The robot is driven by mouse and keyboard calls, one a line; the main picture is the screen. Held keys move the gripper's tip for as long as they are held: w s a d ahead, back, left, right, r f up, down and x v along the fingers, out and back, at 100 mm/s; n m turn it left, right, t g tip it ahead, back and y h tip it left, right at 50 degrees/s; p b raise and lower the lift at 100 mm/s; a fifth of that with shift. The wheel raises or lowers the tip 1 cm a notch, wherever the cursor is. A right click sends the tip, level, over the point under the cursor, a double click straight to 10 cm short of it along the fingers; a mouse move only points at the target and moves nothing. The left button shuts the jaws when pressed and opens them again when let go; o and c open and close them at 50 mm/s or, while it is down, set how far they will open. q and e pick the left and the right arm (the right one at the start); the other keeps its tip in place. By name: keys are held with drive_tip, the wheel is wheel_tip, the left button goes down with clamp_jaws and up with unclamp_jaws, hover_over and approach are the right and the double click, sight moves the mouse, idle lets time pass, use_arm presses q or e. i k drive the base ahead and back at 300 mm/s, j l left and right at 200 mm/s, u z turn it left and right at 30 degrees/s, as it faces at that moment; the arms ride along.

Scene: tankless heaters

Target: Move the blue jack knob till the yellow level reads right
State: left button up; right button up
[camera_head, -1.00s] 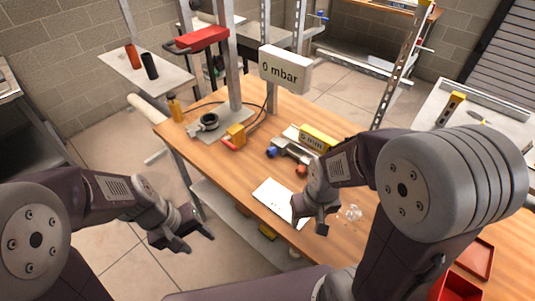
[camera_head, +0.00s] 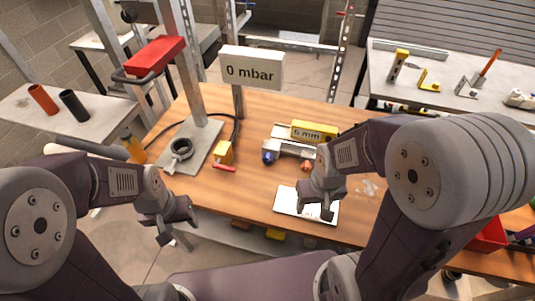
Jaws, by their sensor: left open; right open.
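The blue jack knob (camera_head: 268,157) is at the left end of a small metal jack (camera_head: 293,147) on the wooden table. The yellow level (camera_head: 314,131) lies on top of the jack and reads "6 mm". My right gripper (camera_head: 314,211) is open and empty over the white sheet, in front of the jack and to the right of the knob. My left gripper (camera_head: 178,238) is open and empty, off the table's front left edge, well away from the knob.
A "0 mbar" display (camera_head: 251,68) stands behind the jack. A yellow block with a red lever (camera_head: 223,153) and a post on a grey base plate (camera_head: 197,143) stand left of the knob. A white sheet (camera_head: 288,203) lies in front. A red tray (camera_head: 488,236) is at right.

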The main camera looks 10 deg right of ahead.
sight(268, 158)
drive_tip(key=j+z, duration=0.35)
drive_tip(key=i+j+z, duration=0.1)
drive_tip(key=j+z, duration=0.2)
drive_tip(key=j, duration=0.25)
drive_tip(key=j+z, duration=0.35)
drive_tip(key=k+j+z, duration=0.15)
drive_tip(key=j+z, duration=0.2)
drive_tip(key=j, duration=0.2)
drive_tip(key=k+j+z, duration=0.15)
drive_tip(key=j+z, duration=0.15)
drive_tip(key=k+j+z, duration=0.2)
drive_tip(key=j+z, duration=0.15)
drive_tip(key=j, duration=0.15)
